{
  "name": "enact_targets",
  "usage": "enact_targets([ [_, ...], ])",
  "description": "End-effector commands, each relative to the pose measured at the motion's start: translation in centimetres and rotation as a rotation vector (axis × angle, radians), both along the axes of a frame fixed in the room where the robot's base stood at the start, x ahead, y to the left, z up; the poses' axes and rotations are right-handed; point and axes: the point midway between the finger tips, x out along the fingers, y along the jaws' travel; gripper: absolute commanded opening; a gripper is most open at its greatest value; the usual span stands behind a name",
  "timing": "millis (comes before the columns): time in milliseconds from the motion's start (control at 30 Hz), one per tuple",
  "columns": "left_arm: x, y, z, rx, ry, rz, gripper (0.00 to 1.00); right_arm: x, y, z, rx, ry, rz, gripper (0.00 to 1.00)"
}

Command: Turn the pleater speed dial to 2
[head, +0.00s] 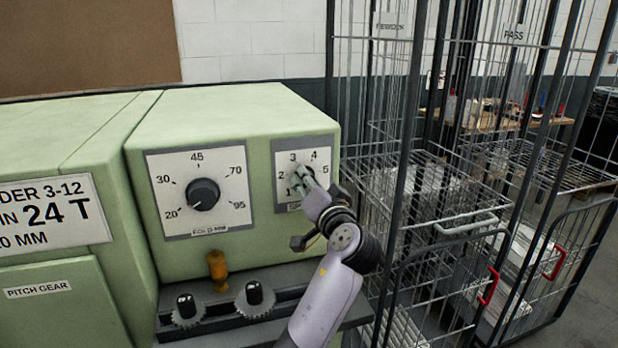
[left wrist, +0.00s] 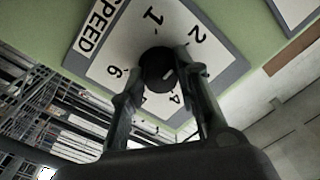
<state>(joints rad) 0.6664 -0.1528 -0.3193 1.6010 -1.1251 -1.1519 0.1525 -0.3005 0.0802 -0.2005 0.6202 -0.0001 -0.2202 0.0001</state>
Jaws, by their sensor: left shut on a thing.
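The speed dial plate (head: 322,160) is on the right of the green machine's front, with the numbers 1 to 5 showing in the head view. My left gripper (head: 303,178) covers most of its knob there. In the left wrist view the black speed knob (left wrist: 156,66) sits between the two fingers of my left gripper (left wrist: 158,74), which is shut on it. The numbers 1, 2 and 6 and the word SPEED show around it. A small pale mark shows on the knob, but I cannot tell surely which number it points to. My right gripper is not in view.
A larger fold dial (head: 203,194), marked 20 to 95, is left of the speed dial. Wire cage trolleys (head: 450,220) stand close on the right.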

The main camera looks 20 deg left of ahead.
Motion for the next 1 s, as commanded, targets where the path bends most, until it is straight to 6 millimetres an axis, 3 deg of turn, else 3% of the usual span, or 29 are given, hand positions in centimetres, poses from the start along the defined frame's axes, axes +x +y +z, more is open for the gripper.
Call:
enact_targets([
  [300,0.0,-0.06,0.24,0.098,0.06,-0.002,0.01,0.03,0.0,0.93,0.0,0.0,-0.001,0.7],
  [833,0.01,-0.08,0.21,0.115,0.071,-0.002,0.01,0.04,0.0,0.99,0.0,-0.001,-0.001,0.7],
  [867,0.01,-0.08,0.21,0.115,0.071,-0.002,0.3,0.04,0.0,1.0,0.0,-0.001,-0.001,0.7],
  [1000,0.01,-0.07,0.16,0.115,0.072,-0.002,0.39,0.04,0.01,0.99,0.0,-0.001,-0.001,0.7],
])
